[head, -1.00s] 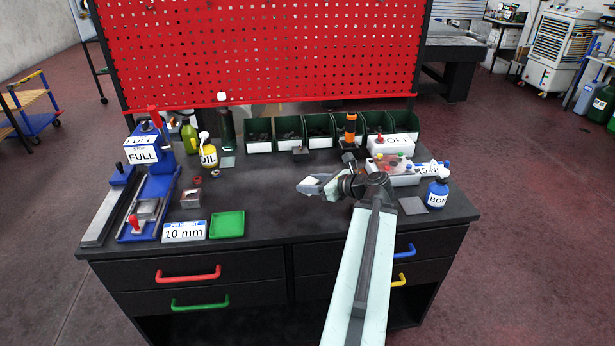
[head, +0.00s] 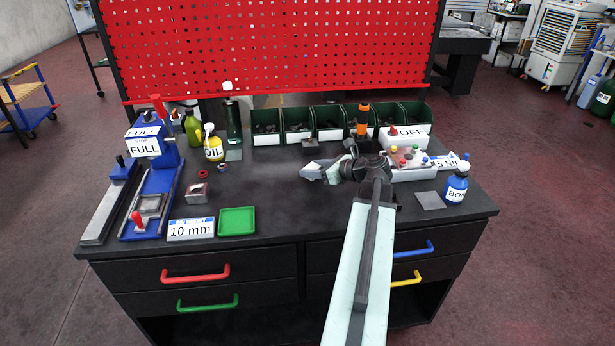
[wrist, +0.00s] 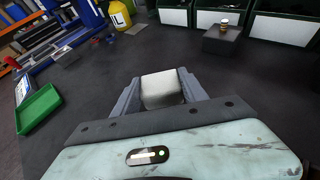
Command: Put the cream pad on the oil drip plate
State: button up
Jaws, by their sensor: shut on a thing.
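The cream pad (wrist: 162,89) is a pale block between the fingers of my gripper (wrist: 161,92), which is shut on it. A small flat grey plate (head: 234,155) lies near the yellow oil bottle (head: 213,149), left of my gripper and farther back. It looks like the oil drip plate. The plate also shows in the wrist view (wrist: 137,28), ahead and a little left, apart from the pad.
Dark green bins (head: 298,138) line the back. A blue press (head: 152,190), a 10 mm sign (head: 191,229) and a green tray (head: 237,234) are left. Another grey plate (head: 430,200) lies beside the blue bottle (head: 456,187).

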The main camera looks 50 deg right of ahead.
jog(key=shift+s+f, duration=0.1)
jog(key=shift+f, duration=0.65)
jog(key=shift+w+a+r, duration=0.15)
jog(key=shift+w+a, duration=0.1)
jog(key=shift+w, duration=0.05)
jog(key=shift+f, duration=0.2)
jog(key=o, duration=1.3)
jog(key=shift+o, duration=0.2)
jog(key=shift+r, duration=0.15)
